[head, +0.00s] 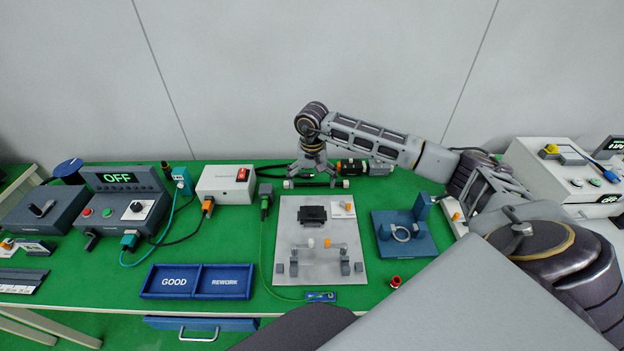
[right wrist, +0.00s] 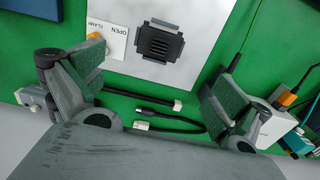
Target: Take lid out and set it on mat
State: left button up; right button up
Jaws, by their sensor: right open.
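My right gripper (head: 317,180) hangs open and empty over the back of the green table, behind the grey plate (head: 290,240). A black ribbed part (head: 313,214) lies on the upper part of that plate, in front of the gripper and apart from it. In the right wrist view the open fingers (right wrist: 155,88) stand wide apart with nothing between their pads, and the black ribbed part (right wrist: 160,42) shows beyond them. I cannot tell for sure which piece is the lid or the mat. My left gripper is out of view.
A card marked OPEN and CLAMP (right wrist: 107,38) lies beside the black part. Clamp hardware (head: 319,258) stands on the plate's front half. A blue fixture with a white ring (head: 403,250) is to the right. A blue GOOD and REWORK tray (head: 196,295) is front left. Cables (right wrist: 155,107) lie behind.

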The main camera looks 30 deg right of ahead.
aim_at(312, 211)
jog(key=shift+f+p, duration=1.15)
jog(key=shift+f, duration=5.75)
jog(key=shift+s, duration=0.1)
jog(key=c, duration=2.1)
jog(key=shift+r+p, duration=0.6)
jog(key=shift+r, duration=0.65)
